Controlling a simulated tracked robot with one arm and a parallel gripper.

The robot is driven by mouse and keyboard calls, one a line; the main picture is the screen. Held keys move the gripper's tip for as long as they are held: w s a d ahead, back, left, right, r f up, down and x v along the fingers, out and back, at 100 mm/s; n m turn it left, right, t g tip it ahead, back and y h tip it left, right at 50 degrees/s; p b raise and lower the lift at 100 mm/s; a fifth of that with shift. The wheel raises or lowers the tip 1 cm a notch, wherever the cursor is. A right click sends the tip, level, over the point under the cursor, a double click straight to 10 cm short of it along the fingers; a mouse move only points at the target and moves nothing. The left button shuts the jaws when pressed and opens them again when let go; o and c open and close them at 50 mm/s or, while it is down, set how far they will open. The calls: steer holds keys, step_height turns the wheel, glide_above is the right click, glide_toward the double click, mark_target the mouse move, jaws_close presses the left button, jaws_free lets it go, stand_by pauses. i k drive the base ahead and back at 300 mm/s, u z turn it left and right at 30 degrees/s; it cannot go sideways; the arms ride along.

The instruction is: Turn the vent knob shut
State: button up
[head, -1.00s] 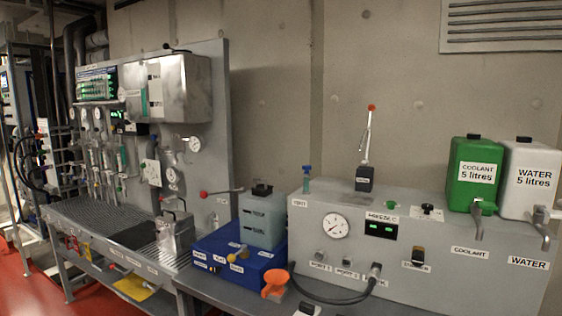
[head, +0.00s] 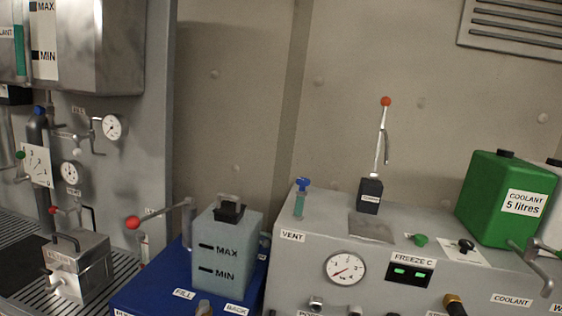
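The vent knob is a small blue T-shaped knob (head: 303,184) on a short, pale greenish upright stem. It stands at the left end of the top of the grey unit (head: 322,240), just behind a label reading VENT (head: 291,236). I cannot tell from this view how far the knob is turned. My gripper is not in view, and nothing is seen touching the knob.
A lever with a red ball (head: 385,101) stands right of the knob. The MAX/MIN tank (head: 227,250) stands left on a blue box (head: 160,286), near a red-ended lever (head: 133,222). A gauge (head: 345,268) and green coolant can (head: 505,200) are right.

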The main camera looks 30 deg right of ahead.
mark_target(303, 181)
steer(key=z, duration=0.25)
steer(key=i, duration=0.8)
steer(key=z, duration=0.55)
steer(key=i, duration=0.5)
steer(key=u, duration=0.1)
